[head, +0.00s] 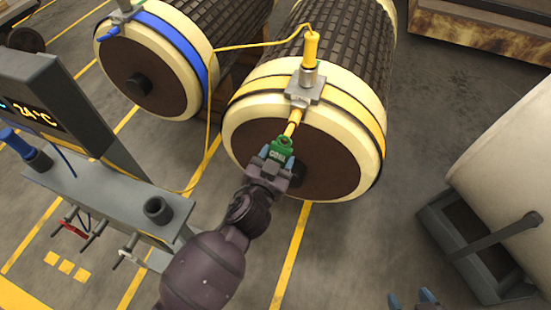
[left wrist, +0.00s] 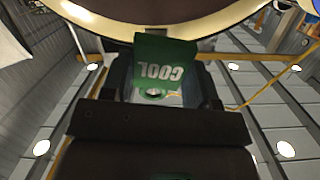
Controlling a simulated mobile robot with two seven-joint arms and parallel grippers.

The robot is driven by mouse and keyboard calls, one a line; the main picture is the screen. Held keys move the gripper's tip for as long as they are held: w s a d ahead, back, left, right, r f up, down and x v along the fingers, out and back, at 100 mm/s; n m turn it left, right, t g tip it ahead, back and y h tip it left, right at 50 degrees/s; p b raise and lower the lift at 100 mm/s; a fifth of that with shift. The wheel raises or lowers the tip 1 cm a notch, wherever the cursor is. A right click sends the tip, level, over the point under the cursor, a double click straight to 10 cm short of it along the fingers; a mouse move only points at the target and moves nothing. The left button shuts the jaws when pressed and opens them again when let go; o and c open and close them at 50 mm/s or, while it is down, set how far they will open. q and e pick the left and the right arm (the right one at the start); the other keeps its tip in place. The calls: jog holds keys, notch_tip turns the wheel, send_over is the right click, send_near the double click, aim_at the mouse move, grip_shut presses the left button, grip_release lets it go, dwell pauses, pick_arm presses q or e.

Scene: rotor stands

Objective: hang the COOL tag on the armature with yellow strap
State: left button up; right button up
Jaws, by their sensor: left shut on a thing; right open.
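The armature with yellow strap (head: 262,85) lies at the centre of the head view, its brown end face turned toward me. A grey clamp (head: 305,90) sits on the strap, and a yellow peg (head: 293,122) points down from it. My left gripper (head: 272,164) is shut on the green COOL tag (head: 281,148), in front of the end face. The tag's upper end meets the peg's lower tip in the picture; I cannot tell whether the peg passes through it. The left wrist view shows the tag (left wrist: 165,72) between the fingers, lettering inverted. My right gripper (head: 415,300) is open and empty, partly cut off.
An armature with a blue strap (head: 192,45) lies to the left. A yellow cable (head: 258,45) runs from the yellow plug across to the left and down. A grey stand with a temperature display (head: 40,112) and hooks is at left. A pale drum (head: 505,150) on a dark cradle is at right.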

pick_arm(q)
jog(key=shift+w, duration=0.1)
pick_arm(e)
jog(key=shift+s+d+f, duration=0.1)
jog(key=shift+s+f, duration=0.05)
jog(key=shift+s, duration=0.25)
pick_arm(q)
jog(key=shift+w+d+f, duration=0.15)
jog(key=shift+w+d, duration=0.05)
jog(key=shift+w, duration=0.3)
pick_arm(e)
jog(key=shift+w, duration=0.4)
jog(key=shift+s, duration=0.2)
pick_arm(q)
jog(key=shift+w, duration=0.1)
pick_arm(e)
jog(key=shift+s+f, duration=0.15)
jog(key=shift+s, duration=0.1)
pick_arm(q)
jog(key=shift+x, duration=0.75)
pick_arm(e)
jog(key=shift+w+f, duration=0.15)
jog(key=shift+w, duration=0.15)
pick_arm(q)
jog(key=shift+w+d+f+b, duration=0.1)
jog(key=shift+w+f+b, duration=0.05)
jog(key=shift+w+b, duration=0.2)
pick_arm(e)
jog(key=shift+s+f, duration=0.15)
jog(key=shift+s, duration=0.05)
